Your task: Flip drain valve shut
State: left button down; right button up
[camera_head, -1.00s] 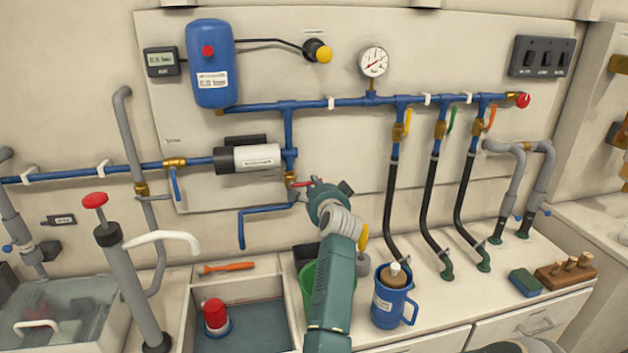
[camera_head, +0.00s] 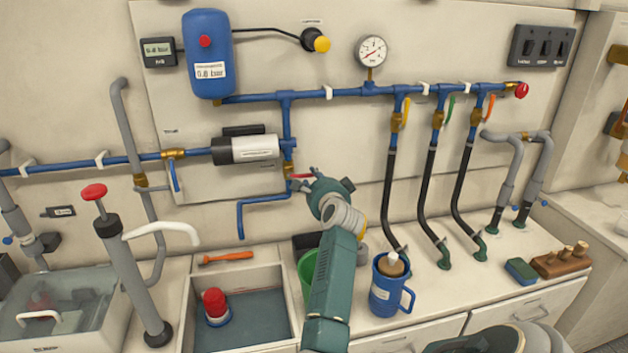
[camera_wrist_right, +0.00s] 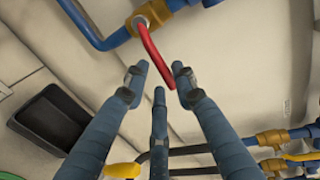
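The drain valve is a small brass body (camera_head: 288,170) on the blue pipe below the pump, with a red lever (camera_head: 299,176) pointing right in the head view. In the right wrist view the brass body (camera_wrist_right: 150,15) is at the top and the red lever (camera_wrist_right: 154,50) reaches down toward my fingers. My right gripper (camera_head: 312,180) is at the lever. In the wrist view its fingers (camera_wrist_right: 160,83) are spread, with the lever's free end between them, close to the right fingertip. I cannot tell whether they touch.
A bent blue pipe (camera_head: 240,215) runs below the valve. The white pump (camera_head: 255,148) is above left. A green bucket (camera_head: 306,268) and blue jug (camera_head: 390,290) stand below, beside my right arm. Black hoses (camera_head: 428,190) hang to the right.

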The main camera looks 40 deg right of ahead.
jog(key=v, duration=0.7)
jog(key=shift+s, duration=0.2)
jog(key=shift+r, duration=0.1)
dwell(0.4)
